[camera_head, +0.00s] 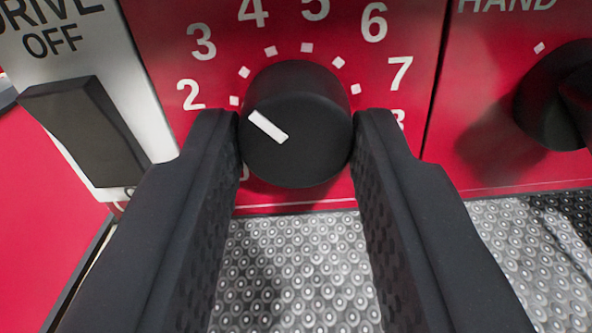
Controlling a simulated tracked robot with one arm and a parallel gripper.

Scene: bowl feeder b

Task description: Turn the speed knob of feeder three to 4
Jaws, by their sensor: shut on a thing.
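A round black knob (318,150) with a white pointer line sits on a red panel with a printed number dial around it. The pointer slants up and to the left, by its angle near the 3 mark; the raised face makes the exact reading uncertain. The number 4 (253,12) is printed above and left of the knob. My gripper (296,122) is shut on the knob, one finger on its left side and one on its right. The right finger partly hides the 8, and the lowest numbers are covered. No feeder number shows.
A black rocker switch (84,130) on a grey plate reading "DRIVE" and "OFF" is close at left. Another black knob (548,112) is on the red panel at right, under "HAND". A studded metal surface (295,270) lies below the panel.

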